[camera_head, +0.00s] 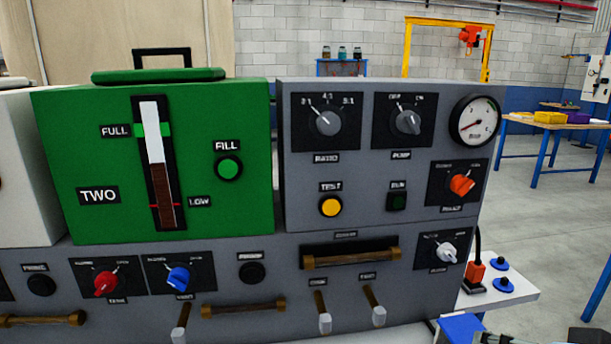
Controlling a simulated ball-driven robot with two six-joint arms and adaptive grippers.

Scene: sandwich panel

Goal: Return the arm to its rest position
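My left arm and gripper do not show in the head view. At the bottom right edge, small grey and dark parts (497,338) just enter the picture. They may belong to my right arm or gripper, but too little shows to tell, and no fingertips can be made out. The grey control panel (292,240) stands in front of me with no gripper seen touching it. On it sits the green tank box (90,150) marked TWO, with a level gauge (158,165) and a green FILL button (228,168).
The panel carries knobs, a yellow TEST button (330,207), a dial gauge (475,122), a brown handle (350,259) and protruding levers (323,315). A white side table (520,285) holds an orange-and-black device (475,275) and blue knobs. Open floor lies to the right.

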